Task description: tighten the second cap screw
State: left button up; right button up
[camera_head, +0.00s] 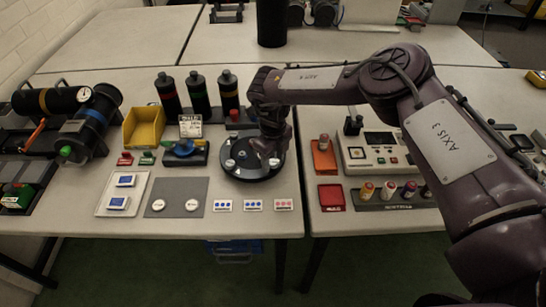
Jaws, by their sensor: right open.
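A black round fixture (252,174) lies flat on the table near the middle, with small pale round spots on its top. These may be cap screws, such as the one at its left side (230,163) and one at its right side (274,162); they are too small to tell for sure. My right gripper (266,150) points down over the right half of the fixture and hides part of it. Its jaws are open, and I cannot tell whether they touch anything. My left gripper is out of view.
Several dark bottles (199,92) stand behind the fixture. A blue-and-black device (182,150) and a yellow bin (144,127) are left of it. A control box (372,152) stands to the right. Small cards (253,205) line the front edge.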

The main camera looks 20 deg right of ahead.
jog(key=c, duration=1)
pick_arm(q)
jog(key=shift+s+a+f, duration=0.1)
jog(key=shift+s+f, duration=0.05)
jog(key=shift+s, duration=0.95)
